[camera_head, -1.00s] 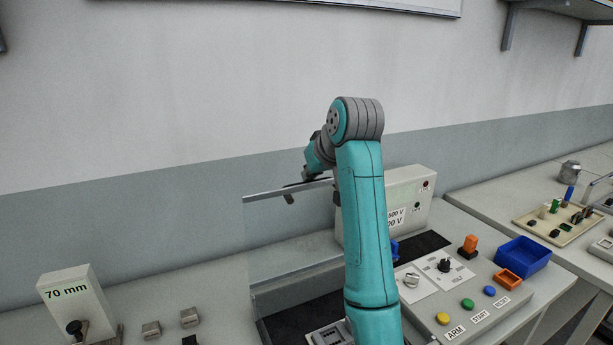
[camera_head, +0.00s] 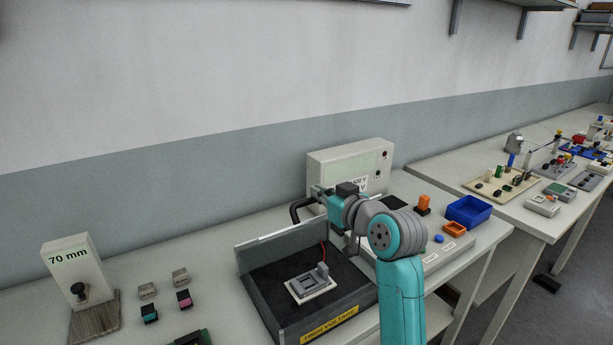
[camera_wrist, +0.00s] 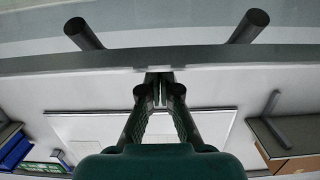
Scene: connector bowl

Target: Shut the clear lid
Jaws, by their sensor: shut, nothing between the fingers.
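The clear lid (camera_head: 282,234) stands raised at the back of the black-floored test box, its pale top edge sloping up to the right; its exact angle is hard to tell. My gripper (camera_wrist: 158,92) is shut and empty. In the wrist view its fingertips are close to a grey bar (camera_wrist: 60,62) with two dark posts; contact cannot be told. In the head view my wrist is by the lid's upper right end and hides part of it. A black curved piece sits beside it. The box (camera_head: 262,300) is open, with a light grey connector fixture (camera_head: 310,287) inside.
A voltage unit (camera_head: 325,163) stands behind my wrist. A second bench holds more parts.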

